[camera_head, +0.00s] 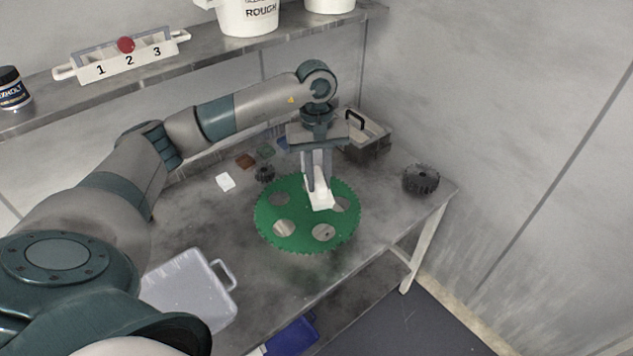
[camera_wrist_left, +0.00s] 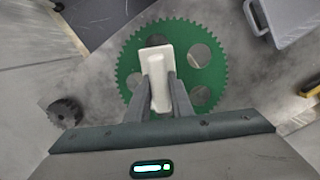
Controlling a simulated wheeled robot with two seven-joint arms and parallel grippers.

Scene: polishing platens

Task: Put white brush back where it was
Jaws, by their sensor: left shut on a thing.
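The white brush (camera_head: 321,200) is held between the fingers of my left gripper (camera_head: 318,183), over the green toothed disc. In the left wrist view the white brush (camera_wrist_left: 157,64) shows between the two fingers of my left gripper (camera_wrist_left: 160,92), which is shut on it. The green disc (camera_head: 272,223) with several round holes lies on the grey table; it also shows in the left wrist view (camera_wrist_left: 215,92). I cannot tell whether the brush touches the disc. My right gripper is in neither view.
A grey tray (camera_head: 188,290) lies at the table's front left. A caddy with a black handle (camera_head: 368,140) and a dark gear (camera_head: 420,179) stand at the right. Small coloured pads, one white (camera_head: 225,182), lie behind the disc. A shelf (camera_head: 215,58) carries buckets and a numbered holder (camera_head: 124,57).

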